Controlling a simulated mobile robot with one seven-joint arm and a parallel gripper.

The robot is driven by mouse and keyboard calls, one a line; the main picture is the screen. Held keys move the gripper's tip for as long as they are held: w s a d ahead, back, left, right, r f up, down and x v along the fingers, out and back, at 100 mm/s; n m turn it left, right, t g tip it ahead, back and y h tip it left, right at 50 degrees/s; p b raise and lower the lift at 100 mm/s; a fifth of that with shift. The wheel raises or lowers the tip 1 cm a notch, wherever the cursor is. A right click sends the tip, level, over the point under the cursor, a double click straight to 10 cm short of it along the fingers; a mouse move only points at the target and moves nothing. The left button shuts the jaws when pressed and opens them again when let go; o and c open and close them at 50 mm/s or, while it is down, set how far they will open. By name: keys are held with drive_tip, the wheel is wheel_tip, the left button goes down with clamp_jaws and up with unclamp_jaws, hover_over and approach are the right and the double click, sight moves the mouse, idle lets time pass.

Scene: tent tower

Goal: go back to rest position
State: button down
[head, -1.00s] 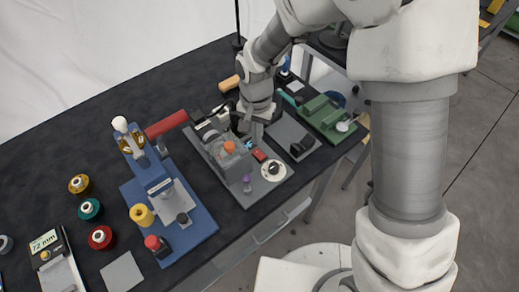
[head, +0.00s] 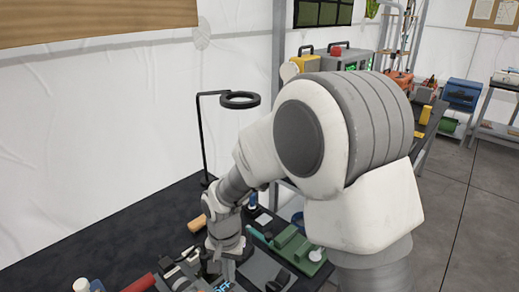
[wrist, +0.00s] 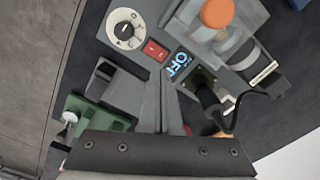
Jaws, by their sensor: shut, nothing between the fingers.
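My gripper (wrist: 158,84) is shut and empty in the wrist view, its narrow fingers together above the grey machine. Near them are a lit OFF display (wrist: 178,65), a red switch (wrist: 156,50) and a white dial (wrist: 125,29). A clear gap between fingertips and machine is hard to judge. In the head view my arm reaches down to the bench, with the gripper (head: 222,268) low in the picture, its tips partly hidden and near the frame's bottom edge.
The dark bench (head: 75,240) carries a green device (head: 292,247), a red cylinder (head: 140,284) and a wooden-coloured cylinder (head: 197,223). A black ring lamp (head: 239,100) stands on a thin pole behind my arm. Shelves with equipment stand behind. The floor (head: 455,225) at right is clear.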

drive_tip(key=s+d+r+t, duration=0.2)
drive_tip(key=d+r+t, duration=0.1)
drive_tip(key=d+r, duration=1.1)
drive_tip(key=s+d+r+n+t, duration=0.2)
drive_tip(key=s+d+r, duration=0.6)
drive_tip(key=s, duration=0.4)
drive_tip(key=shift+d+r+t, duration=0.3)
drive_tip(key=shift+d+r, duration=0.1)
drive_tip(key=shift+d, duration=0.3)
drive_tip(key=shift+a, duration=0.15)
